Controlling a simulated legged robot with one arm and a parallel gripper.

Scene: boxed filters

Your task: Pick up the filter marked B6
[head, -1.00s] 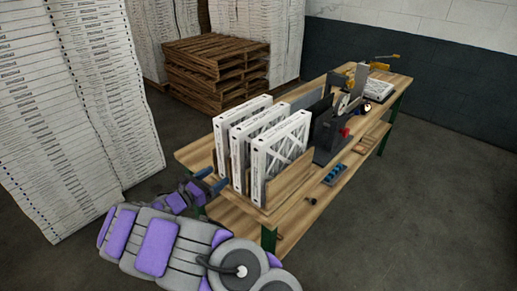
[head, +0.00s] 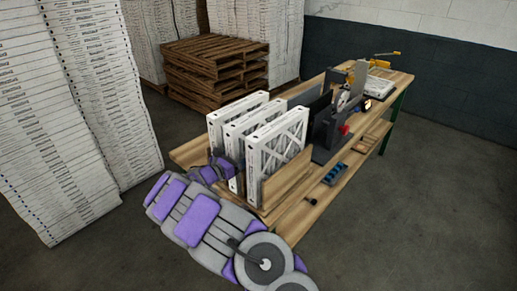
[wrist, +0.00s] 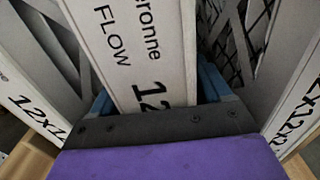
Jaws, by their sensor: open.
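Three white boxed filters stand upright side by side in a wooden rack on the bench: a left one (head: 216,131), a middle one (head: 236,139) and a right one (head: 278,150). No B6 mark is readable. My gripper (wrist: 157,98) is open, its blue fingers on either side of the middle filter (wrist: 133,45), whose edge reads "FLOW" and "12". Whether the fingers touch it I cannot tell. The left filter (wrist: 25,95) and the right filter (wrist: 300,100) flank the gripper closely. In the head view the fingertips are hidden among the filters.
Tall white stacks (head: 85,110) stand left, pallets (head: 210,68) behind. The floor at right is clear.

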